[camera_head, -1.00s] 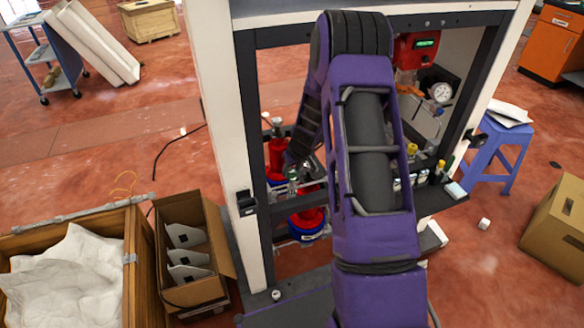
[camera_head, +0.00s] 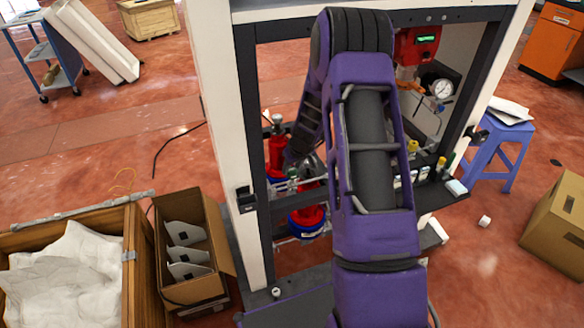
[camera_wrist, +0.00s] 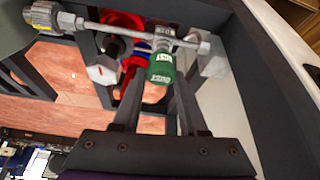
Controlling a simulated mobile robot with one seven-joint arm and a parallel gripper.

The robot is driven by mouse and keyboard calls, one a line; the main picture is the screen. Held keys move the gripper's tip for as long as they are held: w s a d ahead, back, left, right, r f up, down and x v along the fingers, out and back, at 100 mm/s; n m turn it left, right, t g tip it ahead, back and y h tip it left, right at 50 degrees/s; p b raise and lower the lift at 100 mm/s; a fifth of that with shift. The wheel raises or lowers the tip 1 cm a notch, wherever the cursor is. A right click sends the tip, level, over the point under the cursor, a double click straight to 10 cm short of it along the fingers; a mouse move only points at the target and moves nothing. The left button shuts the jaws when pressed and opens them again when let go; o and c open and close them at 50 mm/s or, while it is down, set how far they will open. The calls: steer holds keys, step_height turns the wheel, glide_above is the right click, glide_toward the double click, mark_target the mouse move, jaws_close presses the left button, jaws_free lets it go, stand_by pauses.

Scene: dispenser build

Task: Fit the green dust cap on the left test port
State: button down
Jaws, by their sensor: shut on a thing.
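The green dust cap (camera_wrist: 161,70), with white "DUST" lettering, sits between the fingertips of my gripper (camera_wrist: 158,78) in the wrist view. My gripper is shut on it. The cap is directly below a steel fitting with a small label (camera_wrist: 165,32) on a horizontal steel tube (camera_wrist: 120,30). Cap and fitting look in line and very close; I cannot tell whether the cap is seated. In the head view my gripper reaches inside the frame at the left, mostly hidden by my arm.
Red cylinders (camera_head: 308,218) stand behind the tubing. The dark frame with a white post (camera_head: 232,150) surrounds the work area. A red gauge unit (camera_head: 415,45) and a dial (camera_head: 442,88) are at upper right. A cardboard box (camera_head: 190,250) and a wooden crate (camera_head: 130,255) stand at left.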

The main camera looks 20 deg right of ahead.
steer(key=shift+f+b, duration=1.2)
steer(key=shift+b, duration=0.1)
steer(key=shift+c, duration=0.2)
jaws_free()
stand_by(0.4)
steer(key=shift+r, duration=0.1)
steer(key=shift+r+p, duration=1.45)
steer(key=shift+r, duration=1.5)
